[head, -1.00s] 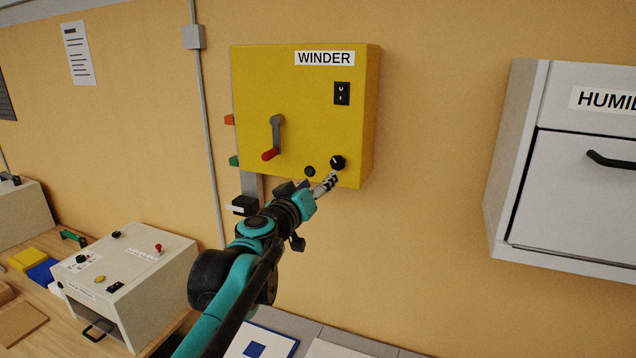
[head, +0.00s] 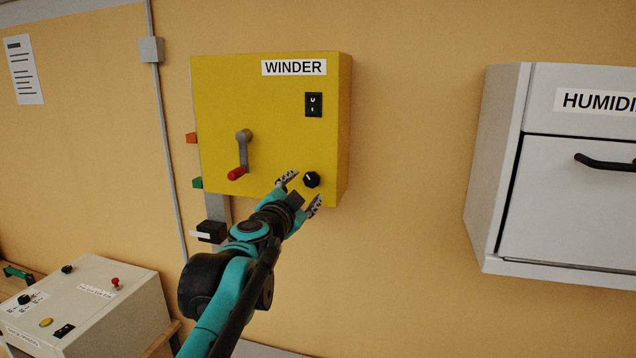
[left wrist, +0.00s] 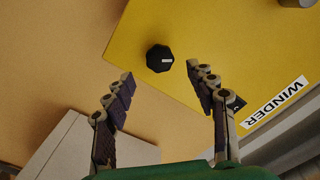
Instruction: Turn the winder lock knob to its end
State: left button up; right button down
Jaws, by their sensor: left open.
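The winder is a yellow wall box (head: 275,95) with a WINDER label. Its black knob (head: 312,180), with a white pointer mark, sits at the lower right of the front face. The knob also shows in the left wrist view (left wrist: 160,58), beyond the fingertips and between their lines. My left gripper (head: 301,192) is open and empty, its fingers spread just short of the knob, apart from it as far as I can see. In the left wrist view the two fingers (left wrist: 160,76) stand wide apart. My right gripper is not in view.
A crank lever with a red grip (head: 237,173) is left of the knob. A black rocker switch (head: 314,104) is above it. A grey humidifier-like cabinet (head: 575,180) hangs at right, with bare wall between. A white control box (head: 95,305) stands lower left.

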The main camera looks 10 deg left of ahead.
aim_at(310, 181)
pick_arm(q)
jog(key=w, duration=0.5)
jog(key=shift+w+f+p, duration=0.1)
jog(key=shift+w+p, duration=0.1)
jog(key=shift+p, duration=0.1)
jog(key=c, duration=1.2)
